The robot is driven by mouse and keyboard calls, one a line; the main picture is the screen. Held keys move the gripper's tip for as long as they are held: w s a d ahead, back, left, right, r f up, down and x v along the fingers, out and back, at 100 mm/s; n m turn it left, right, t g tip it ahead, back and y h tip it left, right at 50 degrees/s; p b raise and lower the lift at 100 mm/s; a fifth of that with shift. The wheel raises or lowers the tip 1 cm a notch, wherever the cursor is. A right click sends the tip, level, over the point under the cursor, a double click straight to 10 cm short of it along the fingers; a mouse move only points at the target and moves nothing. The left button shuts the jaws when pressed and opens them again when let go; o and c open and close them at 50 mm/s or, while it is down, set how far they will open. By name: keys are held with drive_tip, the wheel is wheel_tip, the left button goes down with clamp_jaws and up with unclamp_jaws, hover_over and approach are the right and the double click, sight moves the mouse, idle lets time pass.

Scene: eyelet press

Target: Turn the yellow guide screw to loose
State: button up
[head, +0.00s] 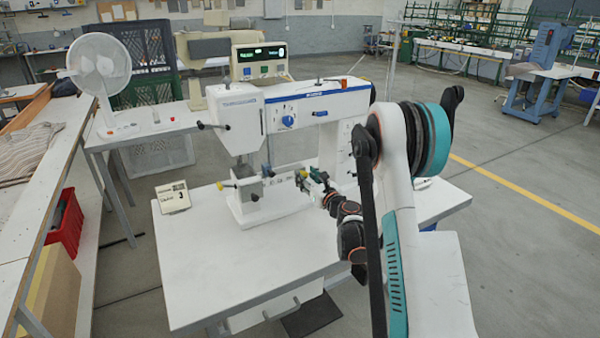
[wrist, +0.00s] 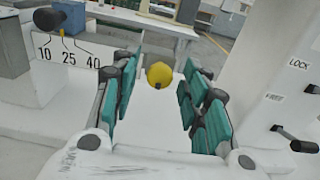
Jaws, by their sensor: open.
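The yellow guide screw (wrist: 159,75) is a round yellow knob with a small dark notch or slot at its lower edge. It shows in the wrist view between the two teal-padded fingers of my gripper (wrist: 160,82). The fingers are open, one on each side of the knob, with visible gaps to it. I cannot tell how far the knob lies beyond the fingertips. In the head view, my gripper (head: 318,180) is at the right side of the press (head: 290,115), low near its base, and the knob is hard to make out there.
In the wrist view, a scale plate (wrist: 70,58) marked 10, 25, 40 with a black knob (wrist: 48,18) is at left. A black lever (wrist: 297,140) by LOCK and FREE labels is at right. In the head view, the white table (head: 250,275) is clear in front.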

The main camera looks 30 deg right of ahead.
drive_tip(key=shift+w, duration=0.25)
drive_tip(key=shift+r, duration=0.1)
drive_tip(key=shift+c, duration=0.6)
clamp_jaws()
